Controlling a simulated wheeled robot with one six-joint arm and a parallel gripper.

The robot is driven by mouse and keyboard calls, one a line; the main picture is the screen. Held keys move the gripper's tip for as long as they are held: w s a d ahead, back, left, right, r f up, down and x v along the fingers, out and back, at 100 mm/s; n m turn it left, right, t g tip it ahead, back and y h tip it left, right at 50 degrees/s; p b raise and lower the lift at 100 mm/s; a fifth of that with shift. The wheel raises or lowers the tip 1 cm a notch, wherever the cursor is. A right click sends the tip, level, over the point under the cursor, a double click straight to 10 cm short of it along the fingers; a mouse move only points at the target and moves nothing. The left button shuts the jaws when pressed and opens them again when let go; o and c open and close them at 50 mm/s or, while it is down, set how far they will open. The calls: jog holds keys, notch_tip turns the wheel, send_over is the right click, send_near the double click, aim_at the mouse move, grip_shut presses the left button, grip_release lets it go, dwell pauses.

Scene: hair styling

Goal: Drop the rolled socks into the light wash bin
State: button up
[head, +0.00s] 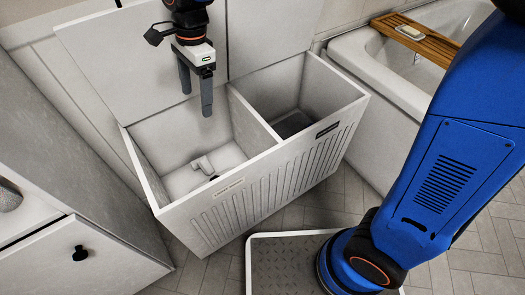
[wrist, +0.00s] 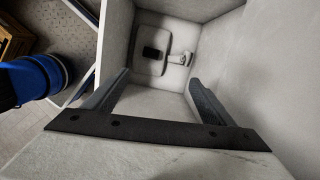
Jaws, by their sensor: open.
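The laundry hamper has two open compartments. The left one, the light wash bin (head: 185,133), has a pale tag on its front rim. My gripper (head: 197,103) points down over this bin, its fingers apart with nothing between them. On the bin's floor lies a small whitish bundle (head: 203,165), which could be the rolled socks; its exact shape is hard to tell. In the wrist view the whitish bundle (wrist: 180,58) lies low in the bin beyond the open fingers (wrist: 159,77), well apart from them. A small dark item (wrist: 151,52) lies beside it on a pale square patch.
The right compartment (head: 293,123) has a black tag and dark contents. The raised lids (head: 270,35) stand behind the gripper. A bathtub (head: 375,80) with a wooden tray (head: 425,42) is at the right, a cabinet (head: 70,255) at the left.

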jog(key=r, duration=0.5)
jog(key=shift+w+d+r, duration=0.25)
jog(key=shift+d+r, duration=0.1)
